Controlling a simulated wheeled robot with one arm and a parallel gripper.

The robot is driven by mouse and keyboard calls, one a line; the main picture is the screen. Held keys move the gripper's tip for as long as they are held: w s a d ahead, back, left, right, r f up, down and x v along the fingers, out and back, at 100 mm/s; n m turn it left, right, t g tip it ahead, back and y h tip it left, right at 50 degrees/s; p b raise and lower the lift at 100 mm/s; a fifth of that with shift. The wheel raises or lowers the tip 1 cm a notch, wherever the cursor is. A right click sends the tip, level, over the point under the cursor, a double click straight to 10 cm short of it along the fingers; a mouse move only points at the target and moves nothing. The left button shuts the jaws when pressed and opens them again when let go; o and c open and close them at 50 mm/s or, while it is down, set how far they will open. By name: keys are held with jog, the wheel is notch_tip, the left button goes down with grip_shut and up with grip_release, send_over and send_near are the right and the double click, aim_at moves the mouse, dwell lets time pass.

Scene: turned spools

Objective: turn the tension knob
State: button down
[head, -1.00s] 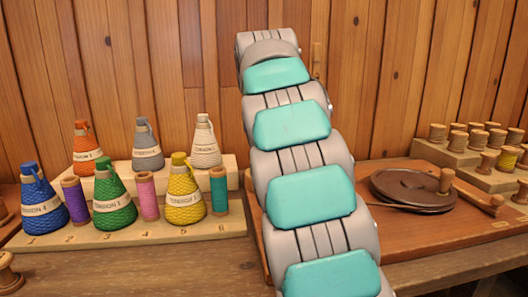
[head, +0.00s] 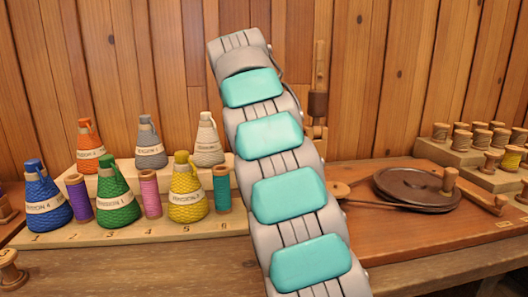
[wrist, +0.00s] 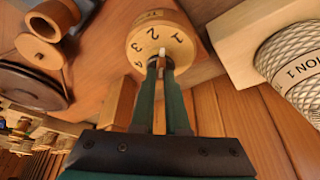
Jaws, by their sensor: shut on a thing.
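The tension knob (wrist: 152,40) shows in the wrist view as a round, light wooden face with the digits 1 to 4 around it and a small white mark near its lower rim. My gripper (wrist: 160,66) has its two dark green fingers close together at this lower rim, shut on the knob. The exact contact between the fingertips is too small to make out. In the head view my arm rises in the middle and hides both the knob and my gripper.
Yarn cones, such as a yellow one (head: 187,190), stand on a stepped wooden rack (head: 130,232) at left. A dark wheel (head: 415,187) lies on the wooden board at right. Small spools (head: 480,140) stand at far right. A wooden post (head: 319,60) rises behind my arm.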

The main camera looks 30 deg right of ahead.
jog(key=c, duration=0.9)
grip_release()
jog(key=shift+r, duration=0.1)
